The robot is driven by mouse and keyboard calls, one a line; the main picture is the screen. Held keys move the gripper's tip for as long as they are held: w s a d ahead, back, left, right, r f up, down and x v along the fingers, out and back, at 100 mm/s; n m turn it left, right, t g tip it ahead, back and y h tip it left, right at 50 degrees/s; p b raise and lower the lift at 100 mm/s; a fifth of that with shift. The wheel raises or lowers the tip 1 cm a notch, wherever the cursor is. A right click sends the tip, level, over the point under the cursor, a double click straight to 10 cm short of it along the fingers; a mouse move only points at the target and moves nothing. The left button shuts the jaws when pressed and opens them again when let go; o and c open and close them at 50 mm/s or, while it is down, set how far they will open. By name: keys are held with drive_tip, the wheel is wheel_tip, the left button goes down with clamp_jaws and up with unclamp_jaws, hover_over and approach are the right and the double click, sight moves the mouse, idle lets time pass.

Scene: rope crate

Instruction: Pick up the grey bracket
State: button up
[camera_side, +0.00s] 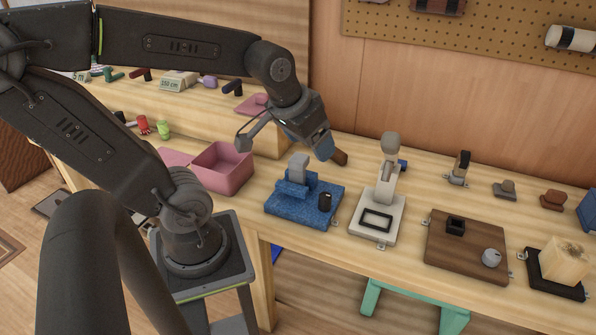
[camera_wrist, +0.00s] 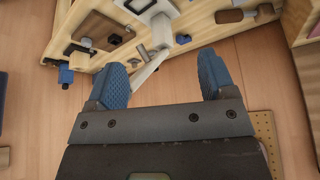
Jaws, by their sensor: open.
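My gripper (camera_side: 318,143) is up in the air behind the blue fixture, with its blue fingers apart and nothing seen between them. In the wrist view the gripper (camera_wrist: 163,76) is open, with a pale bar of the scene showing beyond the gap. Several grey parts are in view, and I cannot tell for sure which is the bracket. An upright light grey piece (camera_side: 299,168) stands in the blue fixture (camera_side: 283,214), below and left of the fingers. A low grey-brown piece (camera_side: 505,189) lies at the back right of the bench, far from my gripper.
A white toggle-clamp fixture (camera_side: 366,225) stands right of the blue one. Farther right are a dark wooden board (camera_side: 463,268) and a wood block (camera_side: 568,259). A pink crate (camera_side: 228,173) is at left. A brown handle (camera_side: 340,157) is close to the fingers.

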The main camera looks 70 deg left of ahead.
drive_tip(key=w+a+f+n+g+y, duration=0.1)
drive_tip(key=a+f+n, duration=0.15)
drive_tip(key=a, duration=0.45)
drive_tip(key=a+f+n+g+y, duration=0.1)
drive_tip(key=a+f+n, duration=0.15)
drive_tip(key=a, duration=0.45)
hover_over(298, 159)
drive_tip(key=s+d, duration=0.1)
drive_tip(key=s, duration=0.1)
drive_tip(key=shift+n, duration=0.3)
drive_tip(key=f, duration=0.6)
drive_tip(key=shift+w+d+f, duration=0.15)
drive_tip(key=shift+w+f, duration=0.1)
drive_tip(key=shift+f, duration=0.15)
drive_tip(key=shift+x, duration=3.1)
drive_tip(key=shift+d, duration=0.2)
drive_tip(key=shift+c, duration=0.4)
drive_tip(key=c, duration=1.1)
